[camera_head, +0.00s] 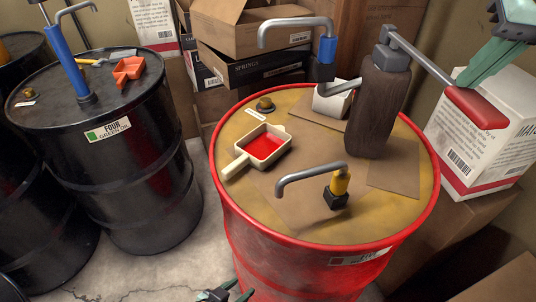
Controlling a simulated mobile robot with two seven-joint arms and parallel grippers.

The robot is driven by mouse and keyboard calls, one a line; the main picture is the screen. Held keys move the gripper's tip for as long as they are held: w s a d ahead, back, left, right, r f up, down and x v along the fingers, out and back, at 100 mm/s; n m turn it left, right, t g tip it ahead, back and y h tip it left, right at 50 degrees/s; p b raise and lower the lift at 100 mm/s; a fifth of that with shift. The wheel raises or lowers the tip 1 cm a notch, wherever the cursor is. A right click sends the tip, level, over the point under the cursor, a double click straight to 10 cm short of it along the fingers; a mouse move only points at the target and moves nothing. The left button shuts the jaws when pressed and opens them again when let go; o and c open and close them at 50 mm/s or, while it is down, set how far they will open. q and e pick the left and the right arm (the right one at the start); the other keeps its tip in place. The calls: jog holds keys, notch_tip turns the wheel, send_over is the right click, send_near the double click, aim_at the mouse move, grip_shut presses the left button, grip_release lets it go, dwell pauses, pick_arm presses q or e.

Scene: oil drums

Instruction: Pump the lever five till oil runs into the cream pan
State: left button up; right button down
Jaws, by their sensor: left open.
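The red drum (300,258) stands at centre right; its front label (360,257) seems to read FIVE. On its top, the cream pan (238,165) has a flat red surface inside. A dark brown pump body (377,108) stands upright behind and to the right of it. Its grey lever (420,58) slopes down to a red grip (478,107). My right gripper (468,82) has green fingers beside the red grip; whether they close on it I cannot tell. My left gripper (236,293) is open and empty at the bottom edge, low before the drum, mostly cut off.
Grey bent pipes with a blue collar (327,49) and a yellow collar (340,182) rise from the drum top. Cardboard boxes (255,25) crowd behind; a white box (490,140) stands right.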

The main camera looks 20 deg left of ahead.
jog(key=shift+f+b, duration=0.95)
jog(key=shift+f, duration=0.8)
jog(key=shift+f+b, duration=0.4)
jog(key=shift+f, duration=0.2)
jog(key=shift+r, duration=0.15)
jog(key=shift+r+p, duration=0.35)
jog(key=shift+p, duration=0.15)
notch_tip(320, 180, up, 4)
jog(key=p, duration=0.3)
jog(key=shift+p, duration=0.4)
notch_tip(320, 180, up, 4)
jog(key=p, duration=0.3)
jog(key=shift+p, duration=0.35)
notch_tip(320, 180, up, 6)
jog(key=p, duration=0.6)
notch_tip(320, 180, up, 5)
send_over(467, 93)
pick_arm(q)
notch_tip(467, 93, up, 11)
jog(key=a, duration=0.1)
pick_arm(e)
jog(key=shift+w, duration=0.15)
